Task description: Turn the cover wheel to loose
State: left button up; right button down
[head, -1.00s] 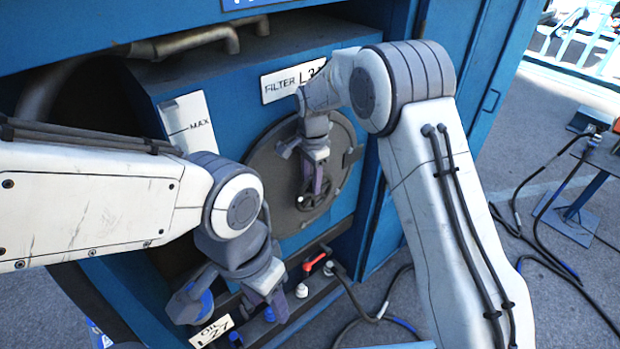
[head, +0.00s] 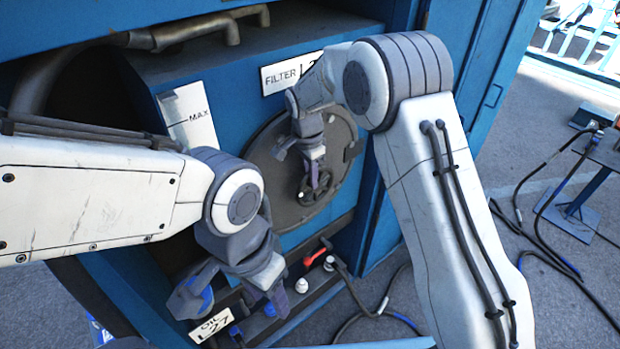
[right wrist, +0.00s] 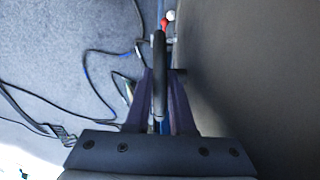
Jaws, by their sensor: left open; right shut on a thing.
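The cover wheel (head: 326,186) is a small dark handwheel on the round grey cover (head: 272,165) of the blue machine. My right gripper (head: 313,184) is at the wheel and hides part of it. In the right wrist view the wheel's dark rim (right wrist: 159,75) stands edge-on between the two purple fingers, and the gripper is shut on it. My left gripper (head: 262,298) is open and empty, below and left of the cover, close to the lower ledge. No loose or tight mark on the wheel is readable.
A red-handled valve (head: 318,258) and white caps sit on the lower ledge. A FILTER label (head: 292,73) is above the cover, and an OIL label (head: 211,325) is at the bottom. Hoses (head: 540,260) lie on the floor at right.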

jog(key=t+h+b, duration=0.1)
jog(key=b, duration=0.3)
jog(key=a+f+t+h+b, duration=0.1)
jog(key=h+b, duration=0.1)
jog(key=b, duration=0.1)
jog(key=s+t+h+b, duration=0.1)
jog(key=b, duration=0.3)
jog(key=shift+s+a+f+b, duration=0.1)
jog(key=shift+a+f+b, duration=0.2)
jog(key=shift+f, duration=0.1)
jog(key=shift+r+t+h+b, duration=0.1)
jog(key=shift+t+h+b, duration=0.25)
jog(key=shift+b, duration=0.2)
jog(key=shift+r, duration=0.1)
jog(key=c, duration=0.9)
grip_release()
jog(key=shift+s+a, duration=0.1)
jog(key=shift+b+v, duration=0.65)
jog(key=shift+v, duration=4.55)
